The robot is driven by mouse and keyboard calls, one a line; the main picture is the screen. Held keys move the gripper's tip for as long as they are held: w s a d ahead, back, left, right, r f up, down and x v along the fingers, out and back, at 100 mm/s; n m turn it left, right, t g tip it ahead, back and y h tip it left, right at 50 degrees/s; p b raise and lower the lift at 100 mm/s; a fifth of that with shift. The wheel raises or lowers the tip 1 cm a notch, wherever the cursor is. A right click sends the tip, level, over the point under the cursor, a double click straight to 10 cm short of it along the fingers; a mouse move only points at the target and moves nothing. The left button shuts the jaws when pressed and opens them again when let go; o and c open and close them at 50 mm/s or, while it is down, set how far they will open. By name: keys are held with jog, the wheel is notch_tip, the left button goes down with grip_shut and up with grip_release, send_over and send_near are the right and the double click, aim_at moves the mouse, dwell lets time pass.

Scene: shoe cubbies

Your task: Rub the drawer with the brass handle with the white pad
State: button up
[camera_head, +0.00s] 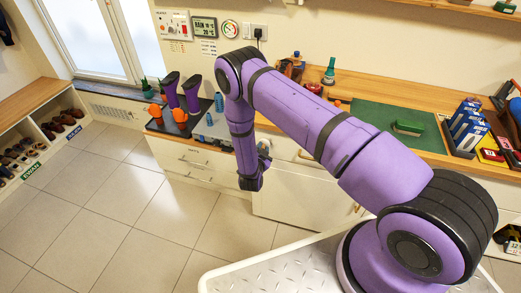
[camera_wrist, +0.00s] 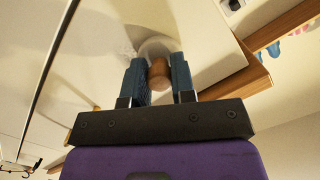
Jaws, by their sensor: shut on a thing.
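My gripper (camera_wrist: 160,82) is shut on the brown knob (camera_wrist: 159,72) of the white pad, one blue finger on each side. The round white pad (camera_wrist: 157,46) is beyond the fingertips, facing a white front. It looks very close to that front; I cannot tell for certain that it touches. In the head view my gripper (camera_head: 263,158) is at the cabinet front, below the counter edge, partly hidden by my arm. The drawer front (camera_head: 286,147) just right of it has a brass handle (camera_head: 305,155).
A wooden counter (camera_head: 350,92) runs above the drawers, with boots on a dark tray (camera_head: 183,119) and a green mat (camera_head: 395,125). Another brass handle (camera_head: 356,208) is lower right. A shoe cubby (camera_head: 40,140) stands at left. The tiled floor (camera_head: 140,215) is clear.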

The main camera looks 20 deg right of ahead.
jog(key=shift+s+d, duration=0.55)
jog(key=shift+d, duration=0.3)
jog(key=shift+s+d, duration=0.55)
jog(key=shift+d, duration=0.3)
jog(key=shift+s+d, duration=0.8)
jog(key=shift+d, duration=0.05)
jog(key=shift+a, duration=0.15)
jog(key=shift+w+a, duration=1.1)
jog(key=shift+a, duration=0.25)
jog(key=shift+w+a, duration=1.1)
jog(key=shift+a, duration=0.2)
jog(key=shift+a, duration=0.1)
jog(key=shift+f+v, duration=0.15)
jog(key=shift+v, duration=1.3)
jog(key=shift+f+v, duration=0.15)
jog(key=shift+v, duration=1.35)
jog(key=shift+a, duration=0.15)
